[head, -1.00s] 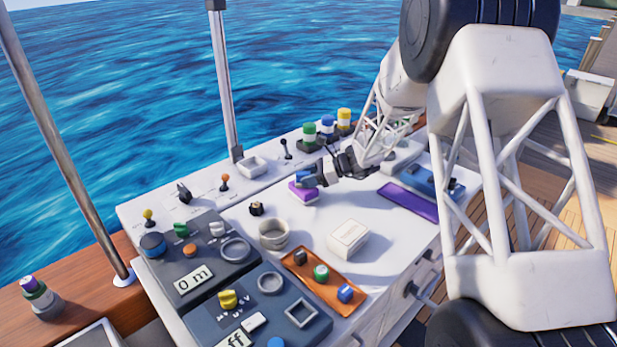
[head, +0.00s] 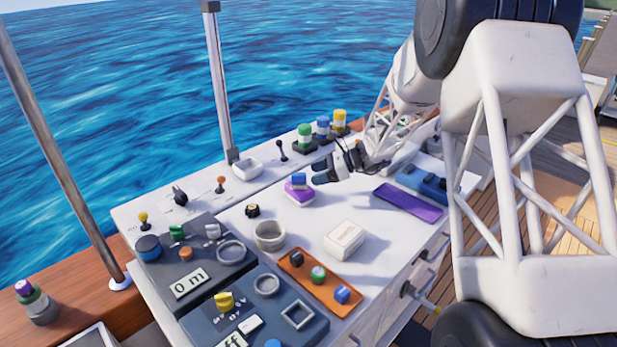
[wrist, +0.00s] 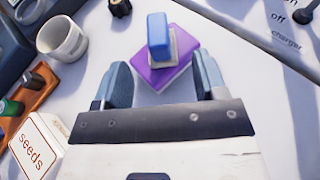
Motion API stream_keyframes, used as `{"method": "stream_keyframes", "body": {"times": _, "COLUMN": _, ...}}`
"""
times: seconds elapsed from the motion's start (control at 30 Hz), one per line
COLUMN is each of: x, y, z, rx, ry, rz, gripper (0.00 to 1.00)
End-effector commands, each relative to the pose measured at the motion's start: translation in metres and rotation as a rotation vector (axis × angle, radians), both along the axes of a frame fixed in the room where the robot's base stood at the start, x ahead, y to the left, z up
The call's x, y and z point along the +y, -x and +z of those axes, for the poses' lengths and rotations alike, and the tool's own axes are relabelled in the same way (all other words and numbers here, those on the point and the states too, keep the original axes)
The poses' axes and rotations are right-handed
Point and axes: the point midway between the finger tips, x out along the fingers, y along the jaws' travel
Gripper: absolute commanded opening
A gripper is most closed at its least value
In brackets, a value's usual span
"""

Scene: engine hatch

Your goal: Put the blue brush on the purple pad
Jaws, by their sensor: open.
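The blue brush (head: 298,180) stands upright on a thick purple pad (head: 300,196), left of my gripper. In the wrist view the brush (wrist: 159,36) has a blue top and a pale base, and this base rests on the purple pad (wrist: 170,76). My gripper (head: 320,174) is open and empty. In the wrist view its two fingers are spread, with the brush ahead of the gap between them and apart from both.
A white seeds box (head: 345,238), a round cup (head: 269,235) and an orange tray (head: 320,281) with several small blocks are in front. Dark control panels (head: 205,262) fill the left. Green, blue and yellow jars (head: 323,128) stand behind. The worktop near the pad is clear.

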Motion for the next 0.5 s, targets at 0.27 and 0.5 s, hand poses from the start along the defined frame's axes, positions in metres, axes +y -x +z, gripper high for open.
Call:
{"method": "stream_keyframes", "body": {"times": 0.27, "x": -0.042, "y": 0.0, "z": 0.017, "rx": 0.0, "ry": 0.0, "rz": -0.002, "gripper": 0.65}}
{"method": "stream_keyframes", "body": {"times": 0.5, "x": -0.063, "y": 0.0, "z": 0.026, "rx": 0.001, "ry": 0.0, "rz": 0.0, "gripper": 0.65}}
